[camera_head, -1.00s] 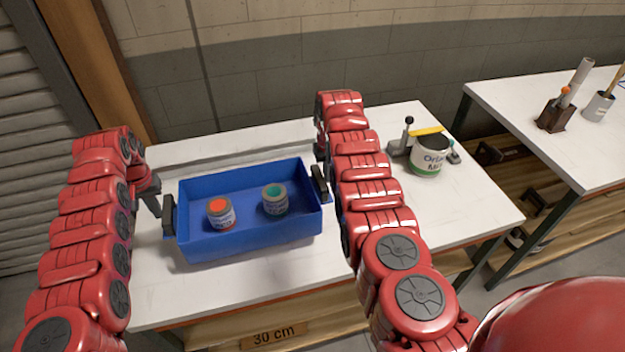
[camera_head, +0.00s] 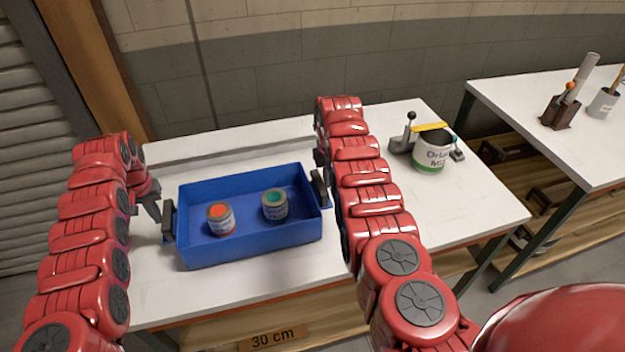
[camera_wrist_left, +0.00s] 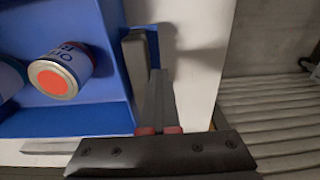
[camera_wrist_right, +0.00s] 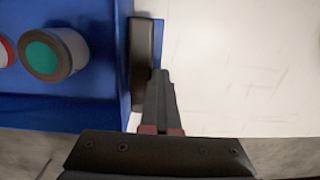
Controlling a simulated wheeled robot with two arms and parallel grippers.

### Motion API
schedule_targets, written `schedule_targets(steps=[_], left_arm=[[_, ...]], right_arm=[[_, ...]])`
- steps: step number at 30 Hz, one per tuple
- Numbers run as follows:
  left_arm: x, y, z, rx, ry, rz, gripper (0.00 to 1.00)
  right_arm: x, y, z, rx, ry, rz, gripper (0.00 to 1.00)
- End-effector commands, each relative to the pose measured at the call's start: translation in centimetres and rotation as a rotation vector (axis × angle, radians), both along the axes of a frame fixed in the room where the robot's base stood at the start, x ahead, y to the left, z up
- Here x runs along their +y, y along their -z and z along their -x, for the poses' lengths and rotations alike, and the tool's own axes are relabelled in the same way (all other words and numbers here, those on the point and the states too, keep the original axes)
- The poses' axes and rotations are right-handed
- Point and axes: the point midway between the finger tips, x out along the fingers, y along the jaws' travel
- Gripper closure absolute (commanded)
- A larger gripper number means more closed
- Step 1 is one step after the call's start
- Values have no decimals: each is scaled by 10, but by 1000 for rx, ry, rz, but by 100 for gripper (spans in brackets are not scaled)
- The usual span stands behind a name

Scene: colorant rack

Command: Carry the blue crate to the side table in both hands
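The blue crate (camera_head: 255,246) is level over the white bench, with a dark handle at each end. Whether its bottom touches the bench is not clear. A can with an orange top (camera_head: 220,218) and a can with a teal top (camera_head: 275,204) stand upright inside. My left gripper (camera_wrist_left: 160,95) is at the left handle (camera_wrist_left: 136,60), its fingers close together. My right gripper (camera_wrist_right: 160,95) is at the right handle (camera_wrist_right: 143,60) likewise. The handles partly hide the grips, but the crate moves with both hands. In the head view my right arm hides the right gripper.
The white bench (camera_head: 235,292) has a 30 cm label (camera_head: 273,338) below its front edge. A larger labelled can (camera_head: 432,152) stands in a clamp at its right. Another table (camera_head: 560,125) at the right holds a brown holder (camera_head: 558,112) and a cup (camera_head: 602,104).

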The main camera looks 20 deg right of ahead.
Motion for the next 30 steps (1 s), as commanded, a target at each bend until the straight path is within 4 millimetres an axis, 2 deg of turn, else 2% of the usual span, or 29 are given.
schedule_targets(steps=[1, 11, 16, 22, 23, 27, 30], left_arm=[[-20, -2, -1, -1, 29, 23, 100], [1, -2, -2, -4, 23, 24, 100], [9, -2, -1, -3, 18, 23, 73], [11, -2, 0, -2, 15, 22, 71], [11, -2, 0, -3, 15, 21, 71], [12, -2, 0, -3, 13, 21, 71], [13, -2, 0, -2, 11, 20, 71]], right_arm=[[20, -2, -2, -3, -28, -23, 100], [-3, -3, -3, -7, -23, -22, 100], [-11, -3, -2, -6, -18, -18, 100], [-14, -2, -1, -5, -14, -16, 100], [-14, -2, -1, -5, -14, -15, 98], [-15, -2, -1, -5, -12, -15, 73], [-15, -2, -1, -4, -11, -14, 72]])
